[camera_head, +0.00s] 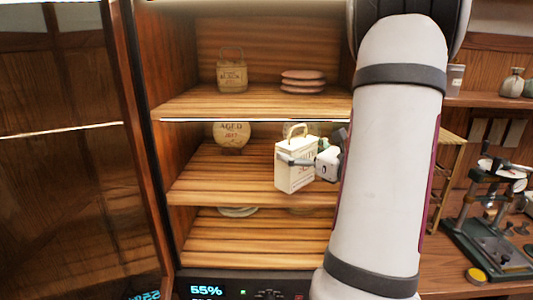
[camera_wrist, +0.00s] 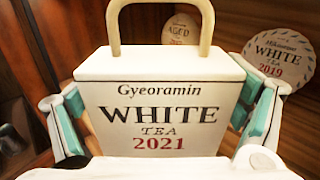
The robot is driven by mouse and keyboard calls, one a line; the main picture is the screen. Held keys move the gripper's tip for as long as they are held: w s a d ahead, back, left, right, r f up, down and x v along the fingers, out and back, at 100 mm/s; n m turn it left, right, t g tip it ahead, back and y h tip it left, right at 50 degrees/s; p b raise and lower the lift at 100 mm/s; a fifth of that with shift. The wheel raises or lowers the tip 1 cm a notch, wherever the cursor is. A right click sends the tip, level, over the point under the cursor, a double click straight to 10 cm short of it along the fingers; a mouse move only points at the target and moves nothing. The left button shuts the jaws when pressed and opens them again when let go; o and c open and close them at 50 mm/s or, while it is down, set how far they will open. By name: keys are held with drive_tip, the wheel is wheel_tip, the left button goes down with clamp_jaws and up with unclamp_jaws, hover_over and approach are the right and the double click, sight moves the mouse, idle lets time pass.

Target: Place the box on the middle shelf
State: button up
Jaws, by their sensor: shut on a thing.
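A cream box (camera_head: 296,165) with a loop handle is held in my gripper (camera_head: 300,160) at the front of the middle shelf (camera_head: 200,182) of a wooden cabinet. In the wrist view the box (camera_wrist: 160,115) is upright and reads "Gyeoramin White Tea 2021". The fingers of my gripper (camera_wrist: 160,122) are on its left and right sides. In the head view the box overlaps the middle shelf's front; I cannot tell whether its base touches the board. My arm hides the cabinet's right side.
A round "Aged" tea cake (camera_head: 231,135) stands at the back left of the middle shelf. A round "White Tea 2019" cake (camera_wrist: 279,57) stands behind the box. An open door (camera_head: 60,180) is at left.

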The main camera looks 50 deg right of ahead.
drive_tip(key=w+f+p, duration=0.2)
drive_tip(key=w+f, duration=0.1)
drive_tip(key=w, duration=0.8)
drive_tip(key=shift+w+d+f, duration=0.15)
drive_tip(key=shift+d+f, duration=0.05)
drive_tip(key=shift+d, duration=0.25)
drive_tip(key=shift+f, duration=0.15)
drive_tip(key=o, duration=1)
